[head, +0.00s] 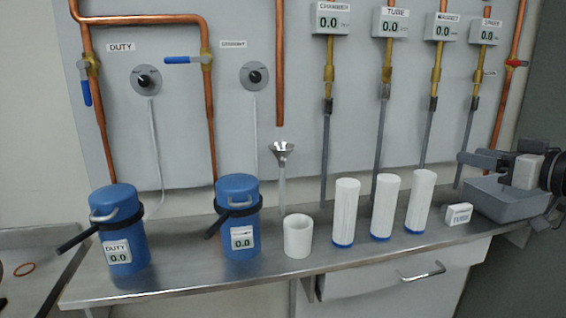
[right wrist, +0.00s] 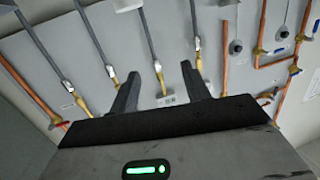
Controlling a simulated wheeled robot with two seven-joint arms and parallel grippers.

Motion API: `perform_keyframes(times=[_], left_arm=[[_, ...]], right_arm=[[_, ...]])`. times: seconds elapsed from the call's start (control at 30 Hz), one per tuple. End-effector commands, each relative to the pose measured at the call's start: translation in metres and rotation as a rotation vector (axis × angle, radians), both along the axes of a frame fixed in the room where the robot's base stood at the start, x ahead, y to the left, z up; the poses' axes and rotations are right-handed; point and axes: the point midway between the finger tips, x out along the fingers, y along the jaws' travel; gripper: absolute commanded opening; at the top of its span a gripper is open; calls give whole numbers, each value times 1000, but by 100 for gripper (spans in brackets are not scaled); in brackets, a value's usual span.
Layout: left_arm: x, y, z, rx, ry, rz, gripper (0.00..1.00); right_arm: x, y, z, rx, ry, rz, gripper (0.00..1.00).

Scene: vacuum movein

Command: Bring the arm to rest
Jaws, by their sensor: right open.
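My right gripper (head: 466,158) shows at the right edge of the head view, above the grey bin, with its fingers pointing left. In the right wrist view, its two dark fingers (right wrist: 161,75) stand apart with nothing between them. Behind them is the wall panel with pipes and valves. My left gripper is not in view in either frame.
A steel bench (head: 180,275) carries two blue pumps (head: 121,227) (head: 239,205), a white cup (head: 298,236), several white cylinders (head: 346,212), a "TUBE" block (head: 458,215) and a grey bin (head: 500,200). A funnel (head: 281,155) and pipes stand along the panel.

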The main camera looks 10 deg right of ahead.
Motion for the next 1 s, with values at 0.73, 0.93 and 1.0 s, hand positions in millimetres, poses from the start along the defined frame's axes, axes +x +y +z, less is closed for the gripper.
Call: perform_keyframes(times=[0.73, 0.93, 1.0], left_arm=[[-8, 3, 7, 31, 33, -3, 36], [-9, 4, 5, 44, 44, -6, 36], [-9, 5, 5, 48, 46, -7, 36]], right_arm=[[-132, 212, -358, -60, 449, -13, 47], [-195, 282, -373, -49, 478, -18, 47], [-205, 294, -371, -48, 478, -22, 47]])
